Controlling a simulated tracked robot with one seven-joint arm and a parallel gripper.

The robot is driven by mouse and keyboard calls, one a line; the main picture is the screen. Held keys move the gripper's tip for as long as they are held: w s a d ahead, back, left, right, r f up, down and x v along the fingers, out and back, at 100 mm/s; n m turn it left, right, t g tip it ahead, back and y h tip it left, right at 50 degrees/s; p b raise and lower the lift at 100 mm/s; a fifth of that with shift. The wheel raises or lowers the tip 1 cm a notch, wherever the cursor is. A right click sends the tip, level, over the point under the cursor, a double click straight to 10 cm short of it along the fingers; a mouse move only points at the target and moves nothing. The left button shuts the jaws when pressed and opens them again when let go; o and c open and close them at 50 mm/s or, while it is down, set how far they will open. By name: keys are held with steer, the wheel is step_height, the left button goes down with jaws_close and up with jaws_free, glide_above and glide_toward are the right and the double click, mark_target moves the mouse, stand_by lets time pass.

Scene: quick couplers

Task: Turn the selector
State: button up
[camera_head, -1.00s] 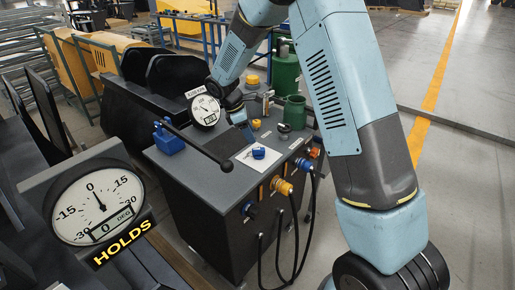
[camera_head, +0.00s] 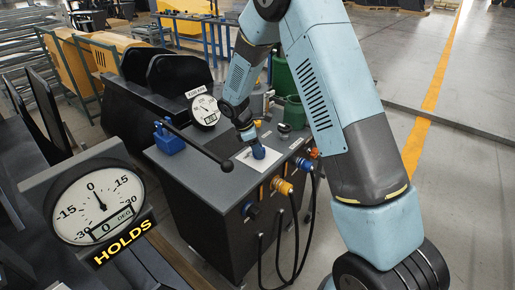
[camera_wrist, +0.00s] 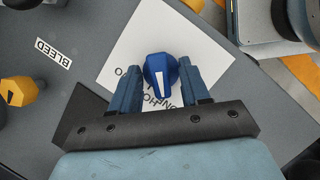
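The selector is a blue knob (camera_wrist: 160,75) with a white pointer line, on a white plate (camera_wrist: 130,48) with dark lettering. In the wrist view the line points down, towards lettering that is partly hidden. My gripper (camera_wrist: 161,82) has its two blue fingers apart, one on each side of the knob; whether they touch it I cannot tell. In the head view my gripper (camera_head: 256,149) reaches down onto the plate (camera_head: 262,163) on the grey console top (camera_head: 205,185) and largely hides the knob.
A black lever (camera_head: 198,146) with a blue block (camera_head: 168,143) crosses the console beside the plate. A round gauge (camera_head: 205,109) and green canisters (camera_head: 293,112) stand behind. Hoses and couplers (camera_head: 283,187) line the front. A large dial (camera_head: 97,206) reads 0 DEG above "HOLDS".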

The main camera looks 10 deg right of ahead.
jaws_close()
steer(key=m, duration=0.2)
steer(key=m+g, duration=0.1)
steer(key=m, duration=0.1)
steer(key=shift+w+g, duration=0.15)
steer(key=shift+g, duration=0.15)
steer(key=m+g+y, duration=0.1)
steer(key=m, duration=0.3)
steer(key=shift+w+d+m, duration=0.1)
steer(key=shift+m, duration=0.3)
steer(key=m, duration=0.2)
steer(key=m+g+y, duration=0.1)
steer(key=m, duration=0.1)
steer(key=shift+d+g+y, duration=0.1)
steer(key=shift+g+y, duration=0.2)
steer(key=shift+d+f+m+y, duration=0.1)
steer(key=shift+m+y, duration=0.8)
steer(key=shift+m, duration=1.6)
steer(key=shift+o, duration=0.8)
jaws_free()
steer(key=shift+w, duration=0.1)
